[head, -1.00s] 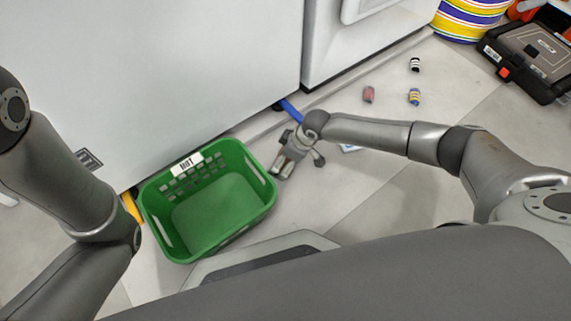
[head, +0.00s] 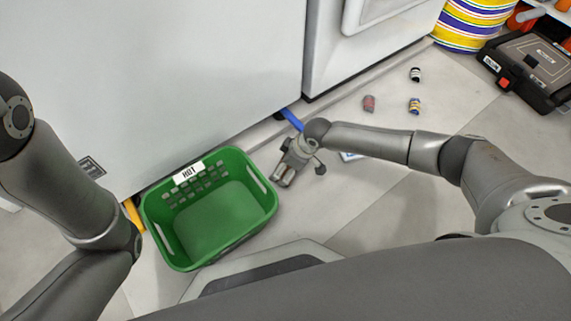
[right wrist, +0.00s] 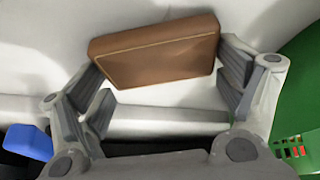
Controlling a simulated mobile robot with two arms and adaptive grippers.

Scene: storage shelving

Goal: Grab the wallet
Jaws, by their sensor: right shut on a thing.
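The brown wallet (right wrist: 155,50) shows in the right wrist view, between the two fingers of my right gripper (right wrist: 163,80). The fingers are shut on its two ends. In the head view my right gripper (head: 284,176) is low over the floor, just right of the green basket. The wallet cannot be made out there, as the gripper hides it. My left arm comes in from the left, but its gripper is out of view.
A green basket (head: 268,205) labelled HOT stands on the floor left of the gripper. White cabinets (head: 200,80) stand behind.

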